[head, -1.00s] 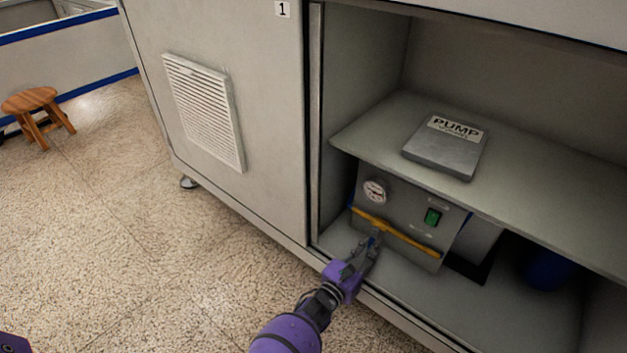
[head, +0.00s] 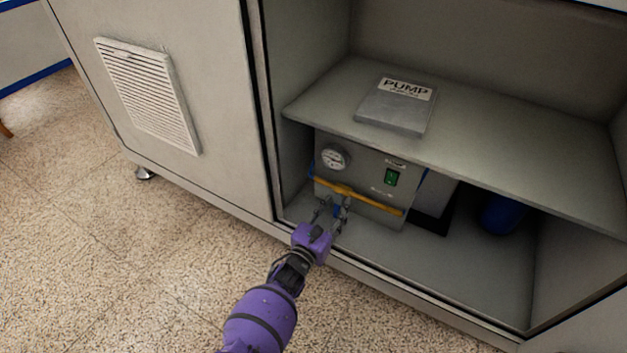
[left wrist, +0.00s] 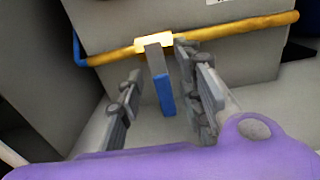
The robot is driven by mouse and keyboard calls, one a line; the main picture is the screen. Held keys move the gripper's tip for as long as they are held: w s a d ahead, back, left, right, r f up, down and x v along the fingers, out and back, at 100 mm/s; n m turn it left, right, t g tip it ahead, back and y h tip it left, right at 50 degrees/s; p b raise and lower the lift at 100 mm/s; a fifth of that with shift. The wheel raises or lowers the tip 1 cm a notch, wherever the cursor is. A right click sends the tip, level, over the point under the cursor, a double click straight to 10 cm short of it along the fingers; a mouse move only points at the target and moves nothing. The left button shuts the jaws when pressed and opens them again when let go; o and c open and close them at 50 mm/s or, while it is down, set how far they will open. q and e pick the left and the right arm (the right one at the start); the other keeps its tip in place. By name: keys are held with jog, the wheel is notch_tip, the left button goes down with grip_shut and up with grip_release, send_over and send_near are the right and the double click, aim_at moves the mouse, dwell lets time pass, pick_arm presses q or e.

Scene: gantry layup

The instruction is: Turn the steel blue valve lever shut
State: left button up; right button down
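The valve lever (left wrist: 164,92) has a grey upper part and a blue end. It hangs from a bright fitting on the yellow pipe (left wrist: 230,28) and points across the pipe, toward my gripper. I see no clear contact. My right gripper is not in view.
The grey pump box (head: 365,170) has a gauge (head: 334,158) and a green switch (head: 392,177). It stands under a shelf (head: 480,138) bearing a grey PUMP block (head: 396,112). A blue container (head: 502,213) is to the right. The cabinet's left front panel (head: 190,60) stands close.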

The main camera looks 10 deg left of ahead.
pick_arm(q)
notch_tip(320, 180, up, 7)
jog(key=shift+s, duration=0.2)
jog(key=shift+a+f, duration=0.1)
jog(key=shift+a, duration=0.05)
dwell(0.5)
